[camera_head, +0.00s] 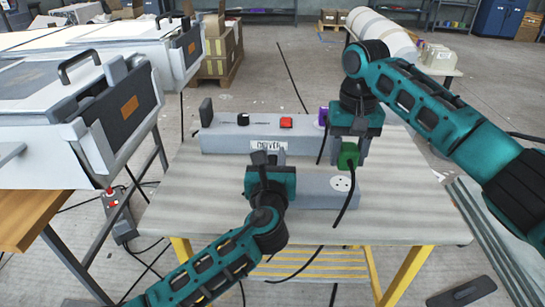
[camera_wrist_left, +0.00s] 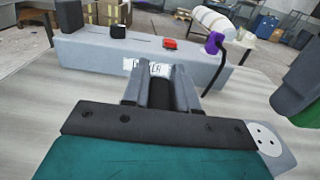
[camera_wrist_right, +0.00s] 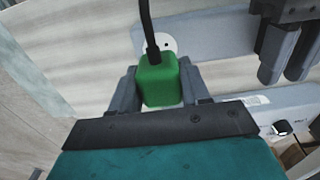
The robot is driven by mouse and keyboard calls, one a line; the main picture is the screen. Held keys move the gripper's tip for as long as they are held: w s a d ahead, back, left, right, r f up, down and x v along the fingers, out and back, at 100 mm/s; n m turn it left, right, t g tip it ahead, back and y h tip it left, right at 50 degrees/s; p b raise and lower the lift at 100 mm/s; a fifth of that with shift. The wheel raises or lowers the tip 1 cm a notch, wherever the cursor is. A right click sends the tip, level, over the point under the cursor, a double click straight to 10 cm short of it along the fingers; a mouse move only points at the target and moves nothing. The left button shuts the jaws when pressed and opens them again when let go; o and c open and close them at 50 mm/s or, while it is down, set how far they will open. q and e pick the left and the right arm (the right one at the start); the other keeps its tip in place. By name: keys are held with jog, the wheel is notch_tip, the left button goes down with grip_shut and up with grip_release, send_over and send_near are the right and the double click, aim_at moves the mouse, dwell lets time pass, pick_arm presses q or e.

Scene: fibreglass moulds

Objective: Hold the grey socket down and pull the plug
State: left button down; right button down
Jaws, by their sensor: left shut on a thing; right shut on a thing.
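The grey socket (camera_head: 318,199) is a low block on the bench with a round white face (camera_head: 342,184) at its right end. The face is bare and shows holes; it also shows in the left wrist view (camera_wrist_left: 265,139). My left gripper (camera_head: 268,157) is shut on the socket's left part, which it mostly hides. My right gripper (camera_wrist_right: 157,92) is shut on the green plug (camera_wrist_right: 160,82). The plug (camera_head: 348,155) is in the air above the white face, apart from it, with its black cable hanging down in front of the socket.
A longer grey box (camera_head: 220,140) labelled DRIVER stands behind on the bench (camera_head: 415,215), with a red button (camera_head: 286,123) and a purple plug (camera_head: 323,116). White machines (camera_head: 60,105) stand at left. The bench's right side is clear.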

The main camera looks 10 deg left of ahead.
aim_at(349, 146)
jog(key=shift+r, duration=0.55)
jog(key=shift+r, duration=0.1)
jog(key=shift+r, duration=2.4)
pick_arm(q)
jog(key=c, duration=0.8)
grip_release()
jog(key=s+d, duration=0.1)
jog(key=s, duration=1.1)
jog(key=shift+d, duration=0.15)
